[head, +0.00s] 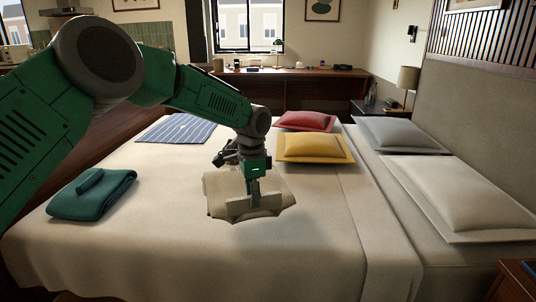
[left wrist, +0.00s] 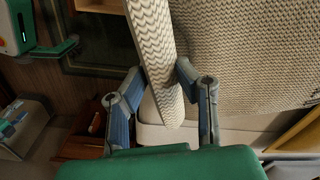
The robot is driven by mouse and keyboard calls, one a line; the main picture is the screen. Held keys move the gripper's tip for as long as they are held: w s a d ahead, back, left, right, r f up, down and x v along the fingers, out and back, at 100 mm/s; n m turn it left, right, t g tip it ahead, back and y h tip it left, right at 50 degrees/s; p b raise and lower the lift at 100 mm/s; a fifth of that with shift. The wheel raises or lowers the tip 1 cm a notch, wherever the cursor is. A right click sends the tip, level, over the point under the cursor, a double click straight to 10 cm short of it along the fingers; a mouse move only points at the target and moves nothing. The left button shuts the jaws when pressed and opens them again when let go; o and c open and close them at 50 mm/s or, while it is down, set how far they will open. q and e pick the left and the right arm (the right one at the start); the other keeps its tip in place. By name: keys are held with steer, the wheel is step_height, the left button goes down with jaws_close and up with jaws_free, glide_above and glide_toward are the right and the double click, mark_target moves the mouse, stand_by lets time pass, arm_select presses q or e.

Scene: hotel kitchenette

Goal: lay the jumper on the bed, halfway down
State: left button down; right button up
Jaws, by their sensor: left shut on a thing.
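The jumper (head: 278,188) is a beige knitted bundle over the middle of the bed (head: 150,250) in the head view. My left gripper (head: 254,196) reaches down onto it from above and is shut on it. A shadow lies on the cover at its near side; I cannot tell whether its underside touches the bed. In the left wrist view, a fold of the jumper (left wrist: 155,45) stands between the fingers of my left gripper (left wrist: 160,88), and more knit fills the upper right. My right gripper is not in view.
A teal folded cloth (head: 92,196) lies at the bed's left, and a blue striped cloth (head: 178,129) farther back. Red (head: 305,121) and yellow (head: 315,147) cushions lie behind the jumper. Pale pillows (head: 465,190) are at right. The near part of the bed is clear.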

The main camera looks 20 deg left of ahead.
mark_target(220, 189)
arm_select(q)
steer(key=w+a+m, duration=0.1)
steer(key=a, duration=0.3)
steer(key=w+a+f+m, duration=0.1)
steer(key=a, duration=0.2)
steer(key=w+a+m+p, duration=0.1)
steer(key=a+m, duration=0.1)
steer(key=a, duration=0.2)
steer(key=shift+w+a+f, duration=0.25)
steer(key=shift+a+f, duration=0.15)
steer(key=shift+f, duration=0.2)
step_height(220, 189, down, 10)
steer(key=b, duration=0.3)
steer(key=shift+r, duration=0.25)
steer(key=c, duration=1.2)
jaws_free()
steer(key=shift+s, duration=0.1)
